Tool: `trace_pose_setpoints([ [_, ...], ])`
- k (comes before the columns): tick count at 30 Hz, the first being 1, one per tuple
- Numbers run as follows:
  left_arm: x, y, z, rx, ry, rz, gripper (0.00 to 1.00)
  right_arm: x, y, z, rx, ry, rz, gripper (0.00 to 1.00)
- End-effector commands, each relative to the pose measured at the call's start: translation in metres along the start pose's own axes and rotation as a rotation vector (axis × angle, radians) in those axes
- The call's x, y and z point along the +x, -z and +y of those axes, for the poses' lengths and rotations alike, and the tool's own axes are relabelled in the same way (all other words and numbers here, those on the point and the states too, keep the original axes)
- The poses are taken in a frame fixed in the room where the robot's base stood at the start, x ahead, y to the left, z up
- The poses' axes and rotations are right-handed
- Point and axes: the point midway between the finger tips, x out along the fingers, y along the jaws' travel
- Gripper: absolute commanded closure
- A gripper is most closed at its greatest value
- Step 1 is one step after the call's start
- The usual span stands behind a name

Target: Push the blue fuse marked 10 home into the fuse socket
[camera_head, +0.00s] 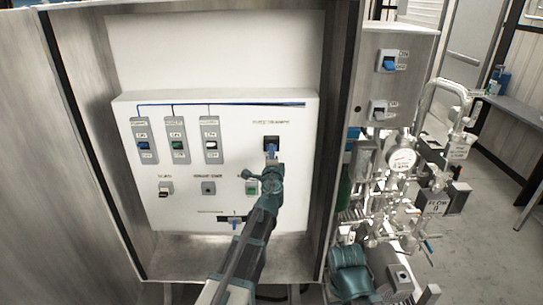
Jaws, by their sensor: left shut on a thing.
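The fuse socket (271,139) is a dark square on the right side of the white panel inside the open cabinet. My left gripper (271,160) reaches up to it from below and is shut on the blue fuse (271,149). The fuse is at the socket's lower part in the picture; how deep it sits, I cannot tell. Its marking is too small to read. My right gripper is not in view.
Several switches (178,146) line the panel's upper left. Small devices (208,188) sit below them, one partly hidden by my arm. Another blue piece (235,224) is in a dark slot low on the panel. The cabinet's side walls (340,130) flank the panel. Pipes and a gauge (401,159) stand at right.

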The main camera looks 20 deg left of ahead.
Motion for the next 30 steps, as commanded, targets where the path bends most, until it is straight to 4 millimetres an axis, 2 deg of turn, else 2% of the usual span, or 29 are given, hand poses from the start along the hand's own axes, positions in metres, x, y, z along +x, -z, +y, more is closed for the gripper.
trace_pose_setpoints([
  [18, 0.015, 0.000, 0.000, 0.000, 0.000, 0.000, 1.00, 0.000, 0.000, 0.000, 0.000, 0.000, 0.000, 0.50],
  [19, 0.015, 0.000, 0.000, 0.000, 0.000, 0.000, 0.78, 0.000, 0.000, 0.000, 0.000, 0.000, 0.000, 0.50],
  [24, 0.015, 0.000, 0.000, 0.000, 0.000, 0.000, 0.48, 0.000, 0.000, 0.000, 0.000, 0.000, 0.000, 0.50],
  [25, 0.015, 0.000, 0.000, 0.000, 0.000, 0.000, 0.45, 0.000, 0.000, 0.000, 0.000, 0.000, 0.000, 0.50],
  [30, 0.015, 0.000, 0.000, 0.000, 0.000, 0.000, 0.45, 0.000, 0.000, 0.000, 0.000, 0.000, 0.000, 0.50],
])
